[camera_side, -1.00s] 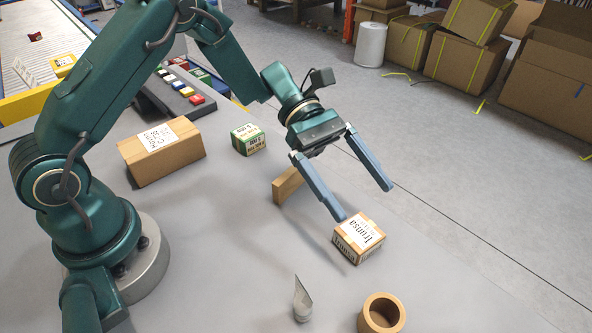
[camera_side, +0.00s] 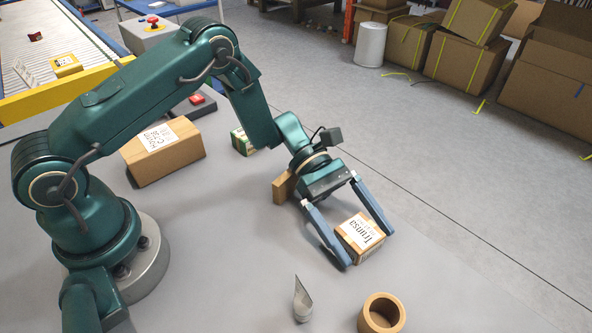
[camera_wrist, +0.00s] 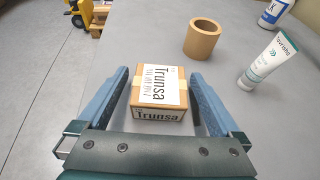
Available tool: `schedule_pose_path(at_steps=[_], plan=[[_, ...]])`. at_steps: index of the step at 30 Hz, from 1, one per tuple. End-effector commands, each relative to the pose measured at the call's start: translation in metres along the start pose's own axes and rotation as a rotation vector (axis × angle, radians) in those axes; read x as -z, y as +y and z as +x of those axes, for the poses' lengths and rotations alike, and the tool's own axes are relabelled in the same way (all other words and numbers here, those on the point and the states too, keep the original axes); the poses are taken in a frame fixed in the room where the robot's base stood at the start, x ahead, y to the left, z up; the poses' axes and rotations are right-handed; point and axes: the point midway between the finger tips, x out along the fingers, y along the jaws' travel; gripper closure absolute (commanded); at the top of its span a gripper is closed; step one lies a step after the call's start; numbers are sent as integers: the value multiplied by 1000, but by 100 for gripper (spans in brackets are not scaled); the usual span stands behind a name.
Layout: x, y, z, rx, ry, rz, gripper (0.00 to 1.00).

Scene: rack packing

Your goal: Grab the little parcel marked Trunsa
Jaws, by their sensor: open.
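The Trunsa parcel (camera_side: 361,237) is a small brown box with a white label, resting on the grey table. It also shows in the wrist view (camera_wrist: 146,112), upright, with its name on the top label and the near face. My gripper (camera_side: 368,248) is open, with its two blue fingers on either side of the parcel.
A cardboard ring (camera_side: 381,314) and a grey-white tube (camera_side: 302,300) stand near the front. A larger carton (camera_side: 162,152), a green-white box (camera_side: 241,142) and a brown block (camera_side: 284,187) lie behind.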

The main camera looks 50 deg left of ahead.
Motion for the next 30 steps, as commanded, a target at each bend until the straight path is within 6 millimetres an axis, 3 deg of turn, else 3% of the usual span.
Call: schedule_pose_path(at_steps=[4, 9, 11, 23, 30], plan=[[0, 0, 0, 0, 0, -1, 4], [0, 0, 0, 0, 0, -1, 69], [0, 0, 0, 0, 0, -1, 86], [-7, 0, -3, -1, -1, 0, 86], [-37, 1, -16, -2, -1, 5, 86]])
